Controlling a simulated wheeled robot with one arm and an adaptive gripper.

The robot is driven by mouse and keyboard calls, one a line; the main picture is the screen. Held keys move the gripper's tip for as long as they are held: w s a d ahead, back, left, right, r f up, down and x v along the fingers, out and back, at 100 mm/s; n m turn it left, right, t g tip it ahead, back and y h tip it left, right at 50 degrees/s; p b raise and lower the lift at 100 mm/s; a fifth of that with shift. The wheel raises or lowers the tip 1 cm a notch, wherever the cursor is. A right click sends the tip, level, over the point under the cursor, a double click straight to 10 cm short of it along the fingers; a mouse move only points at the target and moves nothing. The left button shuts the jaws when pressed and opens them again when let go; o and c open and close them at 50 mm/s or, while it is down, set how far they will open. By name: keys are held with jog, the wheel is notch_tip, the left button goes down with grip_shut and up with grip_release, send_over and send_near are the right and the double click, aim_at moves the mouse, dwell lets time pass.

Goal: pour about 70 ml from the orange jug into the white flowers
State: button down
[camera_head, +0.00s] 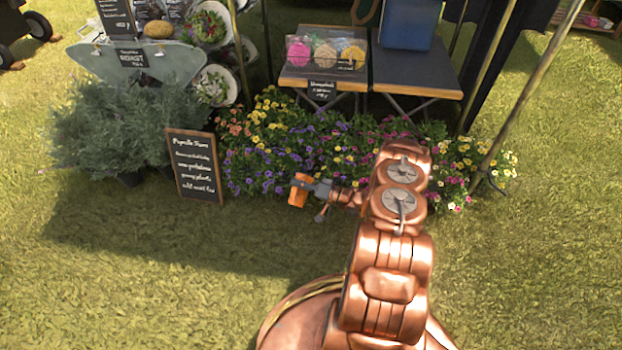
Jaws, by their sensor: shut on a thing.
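The small orange jug (299,191) is held in the air in front of the flower bed, left of my copper-coloured arm. My gripper (314,187) is shut on the jug from its right side. The jug looks somewhat tilted, but it is too small to tell how far, and its contents cannot be seen. Pale, whitish flowers (508,158) show at the right end of the bed, mixed with yellow ones; their exact colour is hard to tell. They are well to the right of the jug. My arm hides part of the bed.
Purple and yellow flowers (280,160) fill the bed behind the jug. A chalkboard sign (194,166) stands at the left, beside grey-green bushes (100,130). Folding tables (415,75) and slanted tent poles (530,80) stand behind and right. The grass (180,270) in front is clear.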

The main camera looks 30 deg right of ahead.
aim_at(297, 196)
jog(key=shift+w+d+r+m+b, duration=0.5)
jog(key=shift+d+r+m+b, duration=0.3)
jog(key=shift+m+b, duration=0.35)
dwell(1.7)
jog(key=shift+a+r, duration=0.1)
jog(key=shift+a, duration=0.05)
jog(key=shift+s+a+n+p, duration=0.3)
jog(key=shift+n+p, duration=0.25)
jog(key=shift+p, duration=0.2)
jog(key=f+n+p, duration=0.1)
jog(key=a+f+n+p, duration=0.1)
jog(key=shift+s+a+f+p, duration=0.15)
jog(key=shift+s+a+p, duration=0.05)
jog(key=shift+s+p, duration=0.2)
jog(key=shift+f+n, duration=0.4)
jog(key=shift+f, duration=0.05)
jog(key=shift+s+a+f+n+p, duration=0.25)
jog(key=shift+a+f+n+p, duration=0.1)
jog(key=shift+f+n+p, duration=0.25)
jog(key=shift+s+a+f+n+p, duration=0.2)
jog(key=shift+a+f+n+p, duration=0.15)
jog(key=shift+f+n+p, duration=0.25)
